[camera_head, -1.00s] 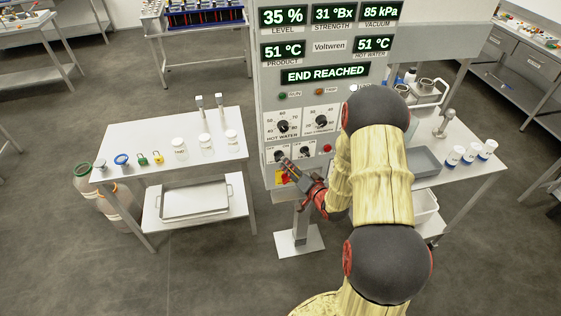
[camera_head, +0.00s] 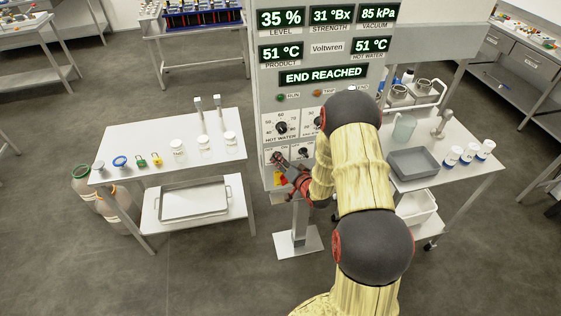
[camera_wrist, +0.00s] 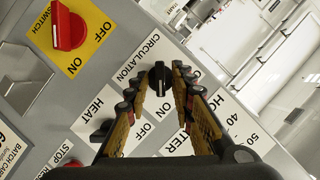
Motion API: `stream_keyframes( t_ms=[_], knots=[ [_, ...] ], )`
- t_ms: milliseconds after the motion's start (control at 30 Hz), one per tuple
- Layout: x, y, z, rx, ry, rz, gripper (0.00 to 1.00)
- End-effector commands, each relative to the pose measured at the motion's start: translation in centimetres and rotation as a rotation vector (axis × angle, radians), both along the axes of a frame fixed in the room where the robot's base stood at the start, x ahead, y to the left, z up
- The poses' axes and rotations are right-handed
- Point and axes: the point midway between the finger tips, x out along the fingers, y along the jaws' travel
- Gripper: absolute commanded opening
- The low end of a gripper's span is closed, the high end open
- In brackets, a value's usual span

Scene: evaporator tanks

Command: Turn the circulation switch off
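The circulation switch (camera_wrist: 160,80) is a small black knob on a white plate in the wrist view. Its pale mark faces down in the picture, towards the "ON" lettering; "OFF" is printed lower left. My gripper (camera_wrist: 162,70) has one fingertip on each side of the knob, with a narrow gap that looks open; firm contact cannot be made out. In the head view my gripper (camera_head: 277,160) is at the lower left of the control panel (camera_head: 268,98) and covers the switch.
The black heat switch (camera_wrist: 102,132) is close beside my left finger. A red main switch on yellow (camera_wrist: 68,28) is at the upper left. The hot water knob (camera_head: 281,128) is above my gripper. A table with jars (camera_head: 130,139) stands left of the panel.

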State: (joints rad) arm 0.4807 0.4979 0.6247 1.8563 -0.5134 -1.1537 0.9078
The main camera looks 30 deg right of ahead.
Motion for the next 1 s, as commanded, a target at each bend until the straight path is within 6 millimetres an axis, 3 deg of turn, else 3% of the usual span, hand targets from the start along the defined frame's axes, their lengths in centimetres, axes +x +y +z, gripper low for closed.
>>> stream_keyframes(
  t_ms=[367,1000],
  knots=[
    [-0.02,0.0,0.01,0.0,0.0,0.0,0.01],
    [0.02,0.05,0.0,-0.053,0.014,0.0,0.0]
  ],
)
